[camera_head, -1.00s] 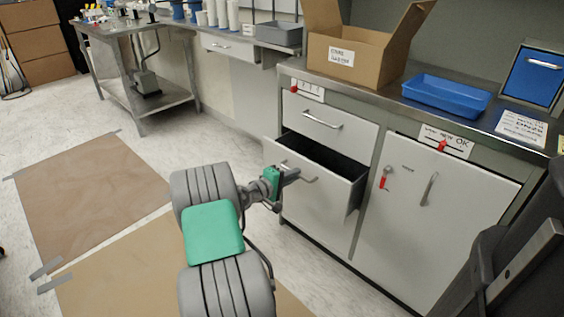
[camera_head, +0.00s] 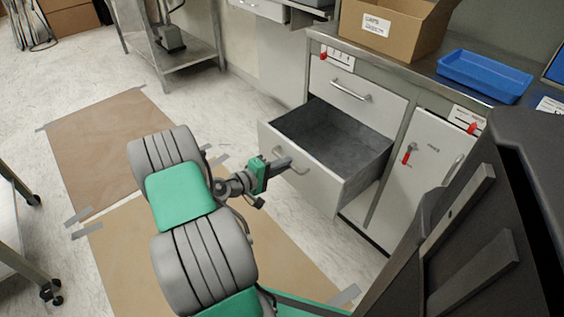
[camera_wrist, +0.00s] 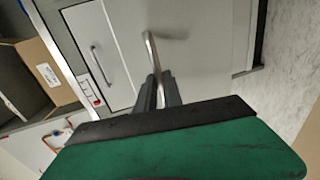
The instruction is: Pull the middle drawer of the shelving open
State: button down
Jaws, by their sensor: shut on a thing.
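The middle drawer (camera_head: 318,187) of the white shelving unit stands well open in the head view. Its grey inside (camera_head: 335,140) shows and looks empty. My gripper (camera_head: 283,163) is at the drawer's front, shut on the bar handle (camera_head: 300,165). In the wrist view my gripper's fingers (camera_wrist: 158,92) close around the lower end of the handle (camera_wrist: 152,52), in front of the pale drawer front (camera_wrist: 205,45). The upper drawer (camera_head: 352,95) above it is shut.
A cupboard door (camera_head: 425,160) to the right of the drawer is shut. An open cardboard box (camera_head: 385,35) and a blue tray (camera_head: 485,75) stand on the worktop. Brown sheets (camera_head: 105,140) are taped to the floor. A metal table (camera_head: 190,60) stands at the back left.

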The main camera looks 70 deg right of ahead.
jog(key=c, duration=1.5)
grip_release()
jog(key=p+v, duration=0.2)
jog(key=v, duration=0.6)
